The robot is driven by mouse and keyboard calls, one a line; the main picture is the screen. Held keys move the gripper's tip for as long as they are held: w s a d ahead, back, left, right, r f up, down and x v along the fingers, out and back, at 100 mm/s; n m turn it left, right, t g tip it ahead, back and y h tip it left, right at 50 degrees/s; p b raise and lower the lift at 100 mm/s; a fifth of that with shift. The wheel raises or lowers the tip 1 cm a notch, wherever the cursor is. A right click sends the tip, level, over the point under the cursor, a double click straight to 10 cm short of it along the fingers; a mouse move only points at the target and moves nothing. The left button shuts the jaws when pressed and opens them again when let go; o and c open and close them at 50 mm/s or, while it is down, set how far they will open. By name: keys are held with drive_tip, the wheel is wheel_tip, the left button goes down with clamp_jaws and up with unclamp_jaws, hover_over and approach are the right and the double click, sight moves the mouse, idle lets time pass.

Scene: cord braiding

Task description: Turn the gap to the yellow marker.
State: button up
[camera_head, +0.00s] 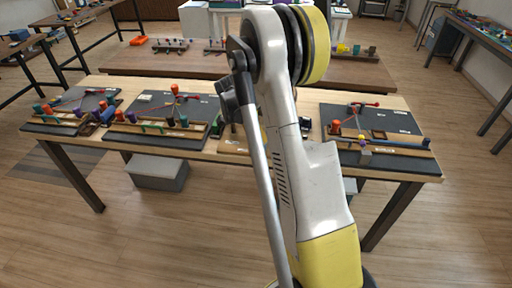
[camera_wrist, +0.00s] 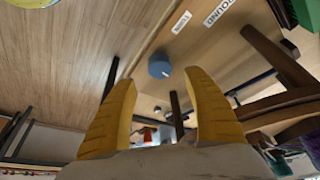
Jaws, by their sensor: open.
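My gripper (camera_wrist: 161,80) shows in the wrist view as two yellow fingers, spread apart with nothing between them. A round blue knob-like piece (camera_wrist: 159,66) with a small pale mark sits on the wooden surface beyond the fingertips, apart from them. I cannot tell whether that mark is a gap. A small yellowish spot (camera_wrist: 290,47) shows at the right, partly hidden by dark brown bars; I cannot tell if it is the yellow marker. In the head view my arm covers the middle of the table, and the gripper cannot be made out.
Dark brown bars (camera_wrist: 262,100) cross the right of the wrist view, close to the right finger. A green block (camera_wrist: 300,12) is at its top right. In the head view, dark boards with pegs and cords stand on the table (camera_head: 405,163) left and right of my arm.

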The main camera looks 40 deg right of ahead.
sight(261, 147)
drive_tip(key=b+x, duration=0.2)
drive_tip(key=x, duration=0.4)
drive_tip(key=shift+f, duration=0.4)
drive_tip(key=shift+c, duration=0.5)
drive_tip(key=c, duration=1.1)
